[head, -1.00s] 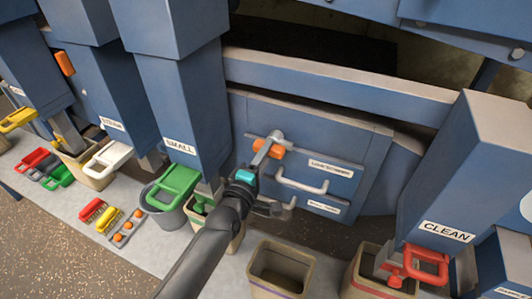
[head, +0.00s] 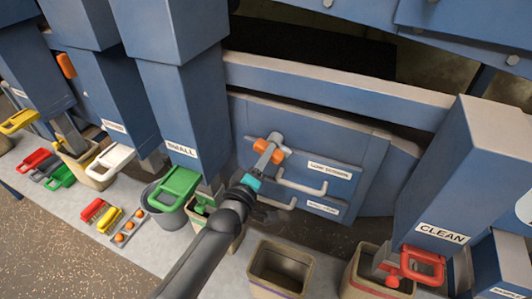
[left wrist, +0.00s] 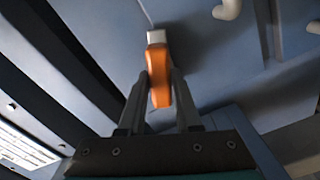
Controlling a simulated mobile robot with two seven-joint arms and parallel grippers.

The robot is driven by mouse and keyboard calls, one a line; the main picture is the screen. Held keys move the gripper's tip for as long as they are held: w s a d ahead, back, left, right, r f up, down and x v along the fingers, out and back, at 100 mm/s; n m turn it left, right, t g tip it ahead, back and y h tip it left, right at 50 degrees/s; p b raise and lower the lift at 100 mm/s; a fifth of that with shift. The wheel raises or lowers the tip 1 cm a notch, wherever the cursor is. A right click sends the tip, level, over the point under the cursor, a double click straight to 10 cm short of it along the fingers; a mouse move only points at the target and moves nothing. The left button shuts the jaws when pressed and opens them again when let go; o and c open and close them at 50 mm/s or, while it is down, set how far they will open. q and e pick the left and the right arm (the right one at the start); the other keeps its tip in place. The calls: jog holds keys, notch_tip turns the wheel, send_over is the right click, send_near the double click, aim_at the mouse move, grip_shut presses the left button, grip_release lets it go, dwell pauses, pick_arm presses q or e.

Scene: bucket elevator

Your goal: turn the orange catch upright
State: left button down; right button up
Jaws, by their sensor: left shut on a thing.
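The orange catch (head: 260,145) is on the blue panel (head: 340,150) in the middle of the head view, by a grey knob or pivot. Orange shows on both sides of my left gripper (head: 267,154), running across the picture with its right end slightly lower. The gripper is shut on the catch and hides its middle. In the left wrist view the orange catch (left wrist: 158,75) sits between the two fingers of the left gripper (left wrist: 160,92), with a pale block at its far end. My right gripper is not in view.
Pale handles (head: 305,185) and labels sit on the panel just right of the catch. A green-handled slide (head: 180,188) is to the left. An open bin (head: 282,268) stands below, and a red handle (head: 422,265) is at the lower right.

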pick_arm(q)
jog(key=shift+m+p, duration=1.35)
jog(key=shift+m, duration=5.05)
jog(key=c, duration=0.6)
grip_release()
jog(key=p+v, duration=0.2)
jog(key=v, duration=1.3)
jog(key=shift+s, duration=0.1)
